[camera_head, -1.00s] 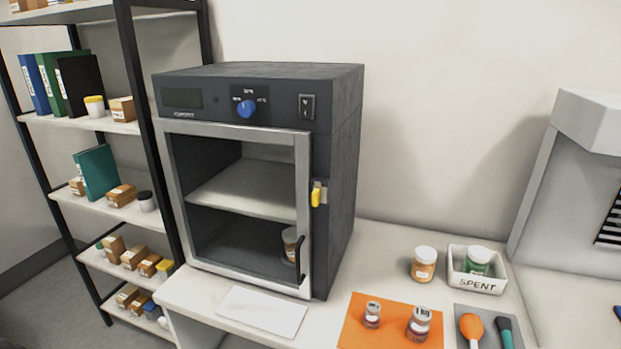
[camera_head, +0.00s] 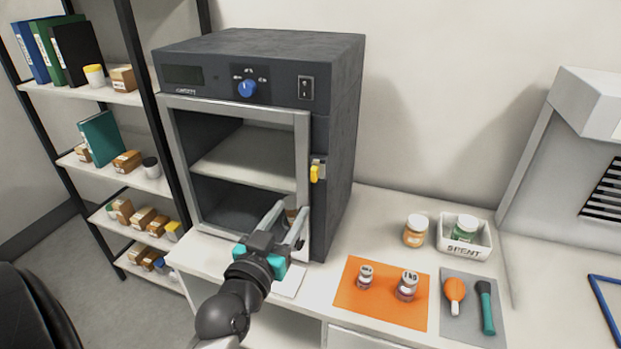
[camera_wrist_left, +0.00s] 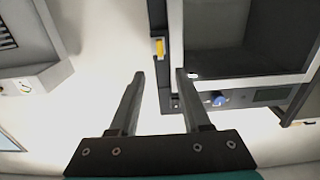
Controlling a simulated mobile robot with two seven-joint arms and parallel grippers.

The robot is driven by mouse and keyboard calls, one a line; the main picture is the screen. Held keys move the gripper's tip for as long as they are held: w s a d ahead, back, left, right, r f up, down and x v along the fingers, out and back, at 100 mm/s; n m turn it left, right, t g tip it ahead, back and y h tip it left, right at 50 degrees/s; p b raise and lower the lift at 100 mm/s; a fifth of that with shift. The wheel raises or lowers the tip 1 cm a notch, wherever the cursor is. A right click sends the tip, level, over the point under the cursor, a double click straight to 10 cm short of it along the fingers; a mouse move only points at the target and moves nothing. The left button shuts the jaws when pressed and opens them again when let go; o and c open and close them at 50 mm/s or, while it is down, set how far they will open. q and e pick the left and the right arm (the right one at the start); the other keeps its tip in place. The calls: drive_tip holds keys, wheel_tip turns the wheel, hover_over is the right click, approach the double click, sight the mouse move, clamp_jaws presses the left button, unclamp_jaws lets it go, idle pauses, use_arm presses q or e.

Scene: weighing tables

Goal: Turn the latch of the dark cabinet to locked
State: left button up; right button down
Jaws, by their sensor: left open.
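The dark cabinet (camera_head: 338,140) stands on the white table, its pale-framed glass door shut. The latch (camera_head: 315,173) is a small yellow tab on a metal plate at the door's right edge. It points roughly up and down. In the left wrist view the yellow latch (camera_wrist_left: 159,47) shows beyond my fingertips, apart from them. My left gripper (camera_head: 290,212) is open and empty, in front of the door's lower right part, below and left of the latch. My right gripper is not in view.
An orange mat (camera_head: 385,292) with two small jars lies right of the cabinet. Beyond it are an amber-coloured jar (camera_head: 415,231) and a white SPENT tray (camera_head: 470,250). A grey mat (camera_head: 468,305) holds two tools. A shelf rack (camera_head: 140,100) stands at the left.

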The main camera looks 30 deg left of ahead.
sight(313, 176)
use_arm(q)
drive_tip(key=b+x, duration=0.2)
drive_tip(key=x, duration=1)
drive_tip(key=shift+w, duration=0.1)
drive_tip(key=shift+c, duration=0.3)
clamp_jaws()
